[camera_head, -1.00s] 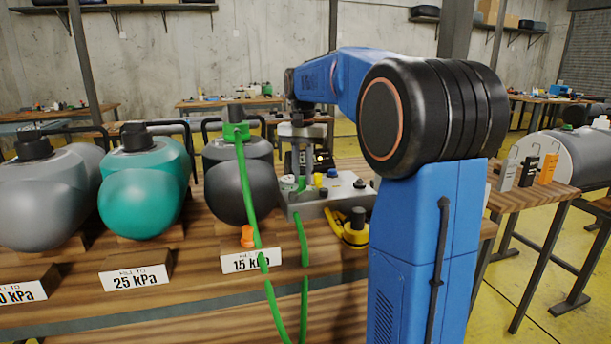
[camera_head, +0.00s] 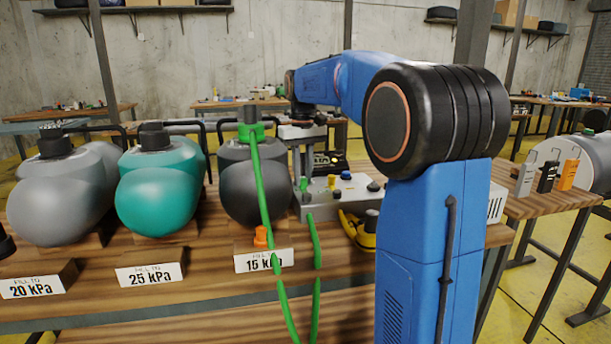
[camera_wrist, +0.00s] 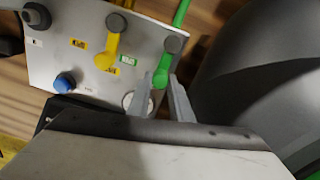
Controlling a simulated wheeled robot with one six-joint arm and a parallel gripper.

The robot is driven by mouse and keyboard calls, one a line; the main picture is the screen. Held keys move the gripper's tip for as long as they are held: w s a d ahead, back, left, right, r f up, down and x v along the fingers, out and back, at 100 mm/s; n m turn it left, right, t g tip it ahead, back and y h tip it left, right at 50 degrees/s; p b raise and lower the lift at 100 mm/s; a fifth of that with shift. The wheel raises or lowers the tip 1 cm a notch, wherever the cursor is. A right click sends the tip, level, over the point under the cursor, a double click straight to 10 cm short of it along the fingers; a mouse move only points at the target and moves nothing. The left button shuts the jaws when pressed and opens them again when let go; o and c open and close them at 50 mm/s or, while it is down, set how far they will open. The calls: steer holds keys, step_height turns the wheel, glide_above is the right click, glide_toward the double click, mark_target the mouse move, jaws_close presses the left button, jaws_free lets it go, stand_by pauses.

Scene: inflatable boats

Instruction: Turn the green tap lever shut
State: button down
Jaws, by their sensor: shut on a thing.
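The green tap lever (camera_wrist: 163,66) sits on a pale control panel (camera_wrist: 50,62) in the wrist view, below a dark round knob with a green hose behind it. My gripper (camera_wrist: 161,82) has one finger on each side of the lever's lower end and is shut on it. In the head view, my gripper (camera_head: 303,160) reaches down over the left part of the panel. A small green part (camera_head: 303,184) shows just below the fingers there. The exact contact is too small to tell in that view.
A yellow lever (camera_wrist: 108,50) and a blue knob (camera_wrist: 65,83) are close by on the panel. A dark grey boat (camera_head: 250,185) with a green hose (camera_head: 263,190) stands left of the panel. A teal boat (camera_head: 160,195) and a yellow item (camera_head: 357,230) are nearby.

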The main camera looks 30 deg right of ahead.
mark_target(302, 178)
steer(key=shift+a+n, duration=0.1)
steer(key=shift+n, duration=0.2)
steer(key=c, duration=1.6)
jaws_free()
step_height(302, 178, up, 17)
steer(key=shift+r, duration=0.2)
steer(key=s+a+f+t, duration=0.1)
steer(key=s+a+f, duration=0.4)
steer(key=s, duration=0.4)
steer(key=s+a+f+t, duration=0.1)
steer(key=s+a+f, duration=0.2)
steer(key=s+f, duration=0.45)
steer(key=s+a+f+t, duration=0.1)
steer(key=s+f, duration=0.5)
steer(key=f, duration=0.1)
steer(key=s+a+f+t, duration=0.1)
steer(key=s+f, duration=0.5)
steer(key=f, duration=0.1)
steer(key=s+a+f, duration=0.2)
steer(key=s+f, duration=0.3)
steer(key=f, duration=0.2)
steer(key=shift+s+t, duration=0.4)
